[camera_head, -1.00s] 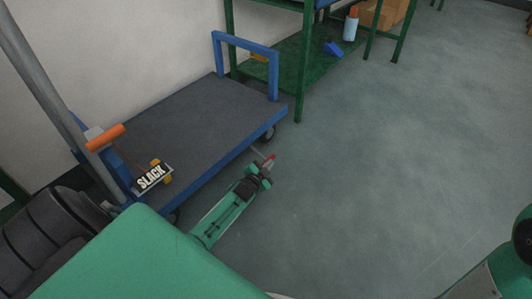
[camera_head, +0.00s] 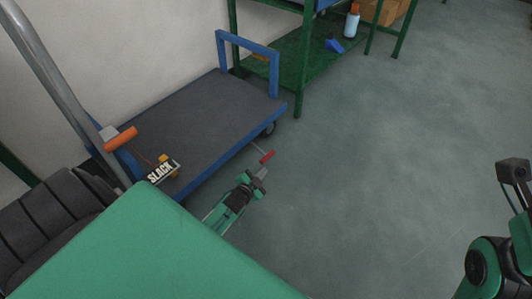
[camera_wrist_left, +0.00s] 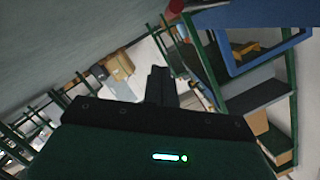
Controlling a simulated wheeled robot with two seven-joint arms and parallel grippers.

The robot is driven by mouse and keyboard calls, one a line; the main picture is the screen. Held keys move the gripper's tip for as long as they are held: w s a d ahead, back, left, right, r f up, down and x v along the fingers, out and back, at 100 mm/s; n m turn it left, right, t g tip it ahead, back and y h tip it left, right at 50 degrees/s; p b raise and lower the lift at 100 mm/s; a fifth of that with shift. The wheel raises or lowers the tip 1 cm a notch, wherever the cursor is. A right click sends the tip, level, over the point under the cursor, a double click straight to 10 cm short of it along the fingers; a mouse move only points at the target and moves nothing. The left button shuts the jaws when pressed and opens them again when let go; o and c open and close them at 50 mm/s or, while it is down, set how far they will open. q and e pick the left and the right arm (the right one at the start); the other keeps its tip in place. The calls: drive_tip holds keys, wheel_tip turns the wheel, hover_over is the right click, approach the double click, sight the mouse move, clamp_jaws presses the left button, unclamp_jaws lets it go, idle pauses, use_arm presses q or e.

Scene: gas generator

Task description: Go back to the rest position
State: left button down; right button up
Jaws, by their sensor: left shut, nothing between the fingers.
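My left gripper (camera_head: 262,172) is low beside the blue flatbed trolley, over the grey floor. Its fingers are together and hold nothing. In the left wrist view the dark fingers (camera_wrist_left: 161,85) also show pressed together. A small red piece (camera_head: 267,157) on a thin rod is just past the fingertips; I cannot tell if it touches them. My right arm (camera_head: 500,255) comes in at the lower right edge, and its fingers do not show.
The blue flatbed trolley (camera_head: 205,115) stands left of the gripper. A SLACK label (camera_head: 163,171) and an orange handle (camera_head: 121,139) are at its near end. A green shelf (camera_head: 300,62) with a bottle (camera_head: 351,23) is behind. Open floor (camera_head: 390,150) lies to the right.

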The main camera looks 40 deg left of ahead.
use_arm(q)
drive_tip(key=shift+s, duration=0.3)
idle(0.4)
